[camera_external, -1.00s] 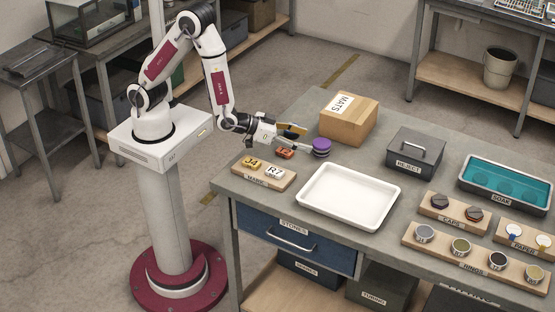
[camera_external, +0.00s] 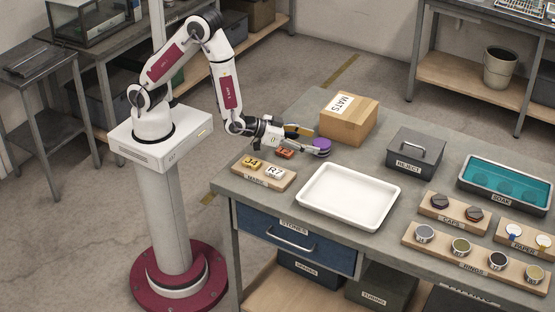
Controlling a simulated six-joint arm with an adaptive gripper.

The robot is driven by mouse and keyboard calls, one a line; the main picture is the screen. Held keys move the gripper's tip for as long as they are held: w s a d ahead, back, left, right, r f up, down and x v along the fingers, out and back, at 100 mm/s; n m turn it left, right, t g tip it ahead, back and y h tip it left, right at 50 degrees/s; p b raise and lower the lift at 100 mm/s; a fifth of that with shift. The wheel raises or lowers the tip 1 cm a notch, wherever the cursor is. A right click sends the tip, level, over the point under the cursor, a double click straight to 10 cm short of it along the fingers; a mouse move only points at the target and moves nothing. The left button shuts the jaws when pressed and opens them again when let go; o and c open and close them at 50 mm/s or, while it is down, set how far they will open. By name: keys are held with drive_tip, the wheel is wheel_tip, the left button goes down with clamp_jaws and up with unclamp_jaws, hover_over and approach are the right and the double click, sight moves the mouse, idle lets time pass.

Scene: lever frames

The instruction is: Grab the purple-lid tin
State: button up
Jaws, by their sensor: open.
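The purple-lid tin (camera_external: 321,145) stands on the bench in front of the cardboard box, behind the white tray. Only its purple lid shows clearly; its lower part is partly hidden by a finger. My gripper (camera_external: 310,141) is low over the bench and points right toward the tin. Its fingers are open, one at the back near the box and one at the front along the tin's near side. I cannot tell whether either finger touches the tin.
The MATS box (camera_external: 349,120) stands close behind the tin. The white tray (camera_external: 348,197) is in front, the REJECT box (camera_external: 415,153) to the right.

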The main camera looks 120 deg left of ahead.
sight(318, 143)
drive_tip(key=shift+x, duration=2.65)
drive_tip(key=shift+s+a, duration=0.1)
drive_tip(key=shift+s, duration=0.1)
drive_tip(key=c, duration=1.3)
